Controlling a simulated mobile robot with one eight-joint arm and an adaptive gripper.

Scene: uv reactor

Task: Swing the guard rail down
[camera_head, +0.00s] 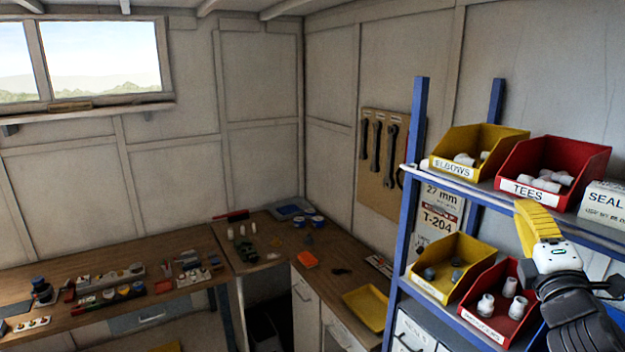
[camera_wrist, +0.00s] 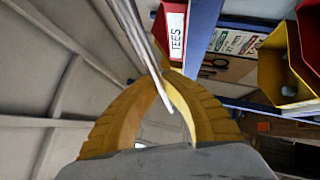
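The guard rail (camera_head: 440,173) is a thin pale bar along the front of the upper shelf, under the yellow and red bins. In the wrist view, a pale metal bar (camera_wrist: 150,62), which looks like this rail, passes between my fingers. My gripper (camera_head: 521,207) is at the right of the head view, at the shelf front just below the TEES bin. Its yellow ribbed fingers converge around the bar in the wrist view (camera_wrist: 160,78) and appear shut on it. The right part of the rail is hidden behind my gripper.
The blue rack (camera_head: 410,180) holds a yellow ELBOWS bin (camera_head: 475,140), a red TEES bin (camera_head: 525,188) and a white SEAL box (camera_head: 605,205). More bins stand on the lower shelf. A cluttered workbench (camera_head: 225,262) runs along the walls to the left.

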